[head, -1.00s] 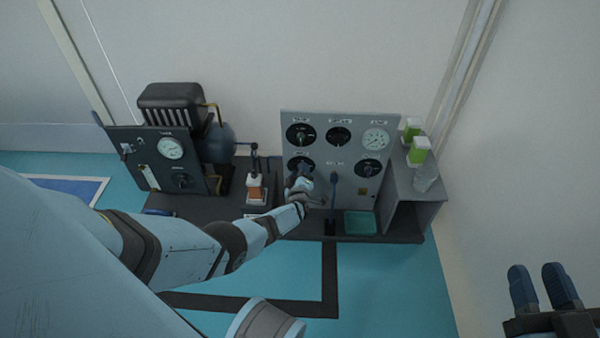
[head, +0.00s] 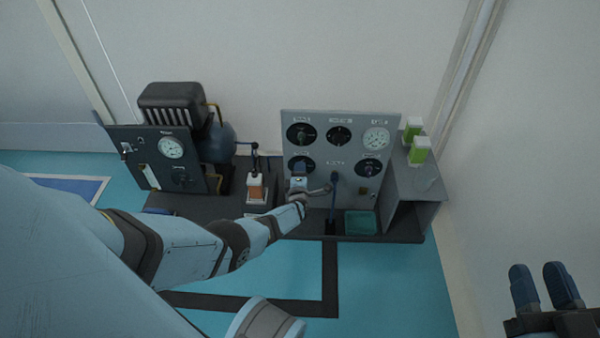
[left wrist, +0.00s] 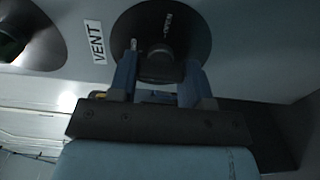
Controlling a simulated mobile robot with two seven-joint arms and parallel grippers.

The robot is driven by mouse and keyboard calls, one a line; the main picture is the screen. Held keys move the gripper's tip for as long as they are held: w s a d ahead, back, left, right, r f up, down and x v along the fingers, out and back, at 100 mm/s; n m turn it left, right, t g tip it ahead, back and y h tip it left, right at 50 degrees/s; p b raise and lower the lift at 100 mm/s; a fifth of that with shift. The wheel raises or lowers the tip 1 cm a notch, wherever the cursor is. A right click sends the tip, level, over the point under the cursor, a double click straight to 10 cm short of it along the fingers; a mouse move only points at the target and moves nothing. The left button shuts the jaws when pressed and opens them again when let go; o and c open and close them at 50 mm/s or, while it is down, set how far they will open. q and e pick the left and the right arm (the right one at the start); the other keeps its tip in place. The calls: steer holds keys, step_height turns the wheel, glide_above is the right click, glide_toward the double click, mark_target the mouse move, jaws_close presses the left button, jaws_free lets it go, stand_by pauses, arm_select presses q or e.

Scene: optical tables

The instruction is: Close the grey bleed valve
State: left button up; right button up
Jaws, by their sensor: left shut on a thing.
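A grey panel (head: 320,116) carries several round black dials and a white gauge. My left gripper (head: 299,170) is at the lower-left dial (head: 301,161) and partly covers it. In the left wrist view its two blue fingers (left wrist: 160,80) are shut on a dark grey knob (left wrist: 161,66), one on each side. Whether this knob is the bleed valve, I cannot tell. My right gripper (head: 543,288) is open and empty at the lower right.
A blue lever (head: 334,185) stands just right of my left gripper. A green tray (head: 360,223) is on the bench below the panel. Green-and-white containers (head: 420,150) stand on the grey shelf at right. A compressor (head: 172,105) and a dark gauge panel (head: 150,160) are at left.

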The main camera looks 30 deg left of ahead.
stand_by(0.4)
arm_select(q)
steer(key=o, duration=0.9)
arm_select(e)
steer(key=shift+f, duration=0.1)
arm_select(q)
steer(key=shift+p+v, duration=2)
steer(key=shift+v, duration=1.7)
arm_select(e)
steer(key=shift+s+a+f+m+g+h, duration=0.25)
steer(key=shift+s+m, duration=0.2)
steer(key=shift+m, duration=0.3)
steer(key=shift+s+a+m+g+h, duration=0.15)
steer(key=shift+s+a+m+g, duration=0.25)
steer(key=shift+m, duration=0.35)
arm_select(q)
steer(key=shift+s, duration=0.1)
arm_select(e)
steer(key=shift+d, duration=0.15)
